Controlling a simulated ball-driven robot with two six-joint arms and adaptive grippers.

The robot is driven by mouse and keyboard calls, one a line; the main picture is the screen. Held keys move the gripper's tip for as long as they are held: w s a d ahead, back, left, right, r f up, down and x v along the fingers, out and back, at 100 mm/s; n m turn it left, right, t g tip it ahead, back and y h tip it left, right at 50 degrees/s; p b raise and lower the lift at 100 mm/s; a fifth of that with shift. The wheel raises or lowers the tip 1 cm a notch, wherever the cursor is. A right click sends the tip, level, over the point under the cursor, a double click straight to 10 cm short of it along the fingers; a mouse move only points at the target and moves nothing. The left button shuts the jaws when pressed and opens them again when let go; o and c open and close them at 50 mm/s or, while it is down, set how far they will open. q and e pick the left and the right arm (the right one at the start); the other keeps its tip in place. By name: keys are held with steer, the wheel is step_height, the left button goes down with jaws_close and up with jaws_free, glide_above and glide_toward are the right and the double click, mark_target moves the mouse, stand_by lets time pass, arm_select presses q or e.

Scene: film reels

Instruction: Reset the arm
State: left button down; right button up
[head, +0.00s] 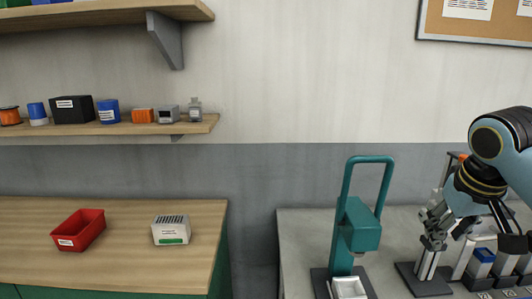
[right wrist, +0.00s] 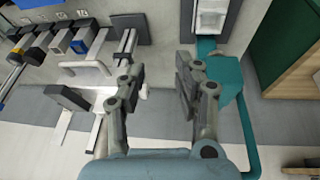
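My right arm comes in from the right edge of the head view, bent downward over the grey bench. My right gripper (head: 434,226) points down at the bench, just right of the teal press-like device (head: 358,228) and apart from it. In the right wrist view, my right gripper (right wrist: 155,80) has its two fingers well apart, with only floor and bench edge seen between them. It holds nothing. The teal device (right wrist: 230,105) lies to the right of the fingers there. My left arm and gripper are out of view.
A dark-based stand (head: 424,284) is below the right gripper. Several small boxes, one blue-topped (head: 482,258), line the bench (head: 296,247) at right. A red bin (head: 78,229) and white box (head: 171,229) sit on the wooden counter (head: 130,265) at left. Shelves hang above it.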

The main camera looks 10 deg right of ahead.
steer(key=s+a+f+n, duration=0.15)
steer(key=s+a, duration=0.25)
steer(key=s, duration=0.4)
steer(key=s+a+f+y, duration=0.1)
steer(key=s+a+f, duration=0.2)
steer(key=s, duration=0.5)
steer(key=s+a+f+n, duration=0.15)
steer(key=s+a, duration=0.25)
steer(key=s, duration=0.4)
step_height(320, 180, down, 41)
steer(key=s+d+g+b, duration=0.1)
steer(key=d+g+b, duration=0.15)
steer(key=b, duration=1.15)
steer(key=s+f+b, duration=0.5)
steer(key=s+f, duration=0.4)
steer(key=f, duration=0.4)
steer(key=s+d+f+b, duration=0.1)
steer(key=s+f+b, duration=0.4)
steer(key=s+f, duration=0.5)
step_height(320, 180, down, 4)
steer(key=shift+d+r+m, duration=0.1)
steer(key=shift+d+m, duration=0.05)
steer(key=shift+m, duration=0.25)
steer(key=shift+g, duration=0.25)
